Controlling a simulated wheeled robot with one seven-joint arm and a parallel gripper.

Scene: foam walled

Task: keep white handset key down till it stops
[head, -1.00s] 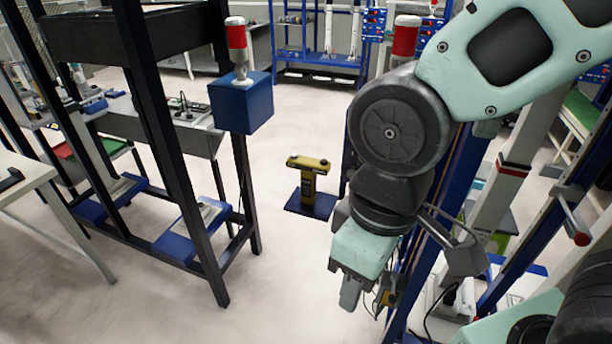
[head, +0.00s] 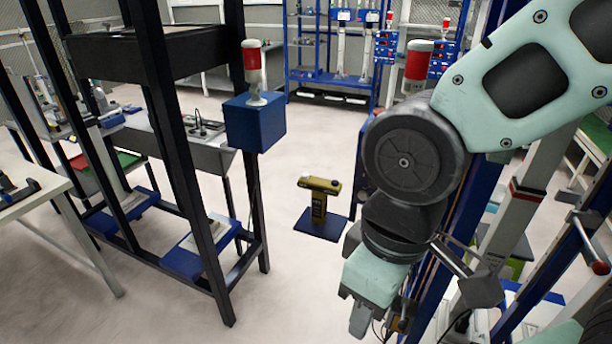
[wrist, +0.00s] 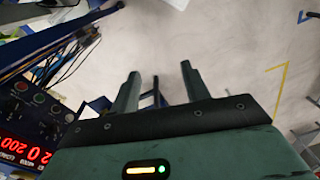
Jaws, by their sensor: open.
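My gripper (head: 376,322) hangs low at the right of centre in the head view, beside a blue upright. In the wrist view my gripper (wrist: 160,76) has its two fingers apart, with nothing between them but pale floor and a dark part behind. I cannot make out a white handset or its key in either view. A control panel (wrist: 30,115) with several buttons and a red lit display (wrist: 25,152) shows at the left edge of the wrist view, left of the fingers and apart from them.
A yellow and black post device (head: 319,200) stands on a blue base plate in the middle of the floor. A white table (head: 30,195) is far left.

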